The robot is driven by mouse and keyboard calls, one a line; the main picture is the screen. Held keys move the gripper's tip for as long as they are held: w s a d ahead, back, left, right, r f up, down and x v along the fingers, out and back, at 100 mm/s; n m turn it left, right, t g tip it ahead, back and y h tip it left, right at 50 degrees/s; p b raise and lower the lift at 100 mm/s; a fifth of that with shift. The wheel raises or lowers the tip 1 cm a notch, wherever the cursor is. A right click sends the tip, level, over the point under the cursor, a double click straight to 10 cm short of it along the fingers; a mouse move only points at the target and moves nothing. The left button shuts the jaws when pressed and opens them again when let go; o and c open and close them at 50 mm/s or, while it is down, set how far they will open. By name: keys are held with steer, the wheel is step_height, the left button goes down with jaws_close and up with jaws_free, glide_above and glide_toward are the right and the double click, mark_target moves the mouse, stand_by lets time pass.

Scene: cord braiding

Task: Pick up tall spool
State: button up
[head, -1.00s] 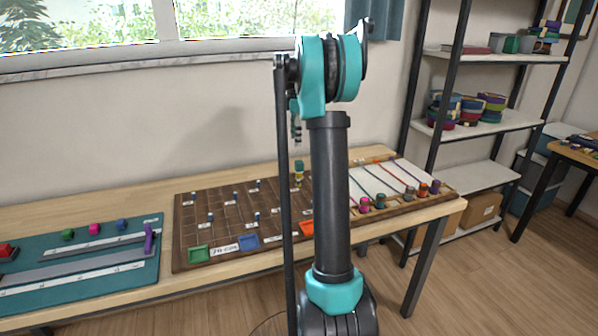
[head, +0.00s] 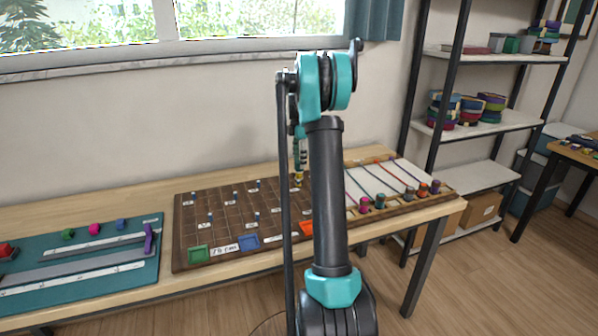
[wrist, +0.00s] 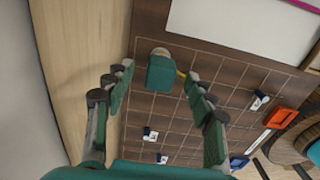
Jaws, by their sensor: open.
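The tall spool (head: 299,181) stands on the brown gridded board (head: 222,221), near its back edge; in the head view its yellow part shows just below my gripper. In the wrist view the spool (wrist: 161,75) has a green top face and a pale end, and it stands close to the board's edge. My gripper (wrist: 157,82) is open, with one finger to each side of the spool. In the head view my gripper (head: 300,162) hangs right above the spool. The arm hides part of the board.
Green (head: 198,254), blue (head: 248,241) and orange (head: 306,228) trays line the board's front. Small labelled pegs stand on the grid. A white panel (head: 405,175) with cords and several coloured spools lies at right. A teal mat (head: 90,275) lies at left. The wall is close behind.

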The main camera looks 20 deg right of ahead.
mark_target(299, 170)
steer(key=shift+a+f, duration=0.15)
steer(key=shift+f, duration=2.7)
steer(key=shift+c, duration=0.6)
jaws_close()
steer(key=shift+r, duration=0.1)
step_height(299, 170, up, 20)
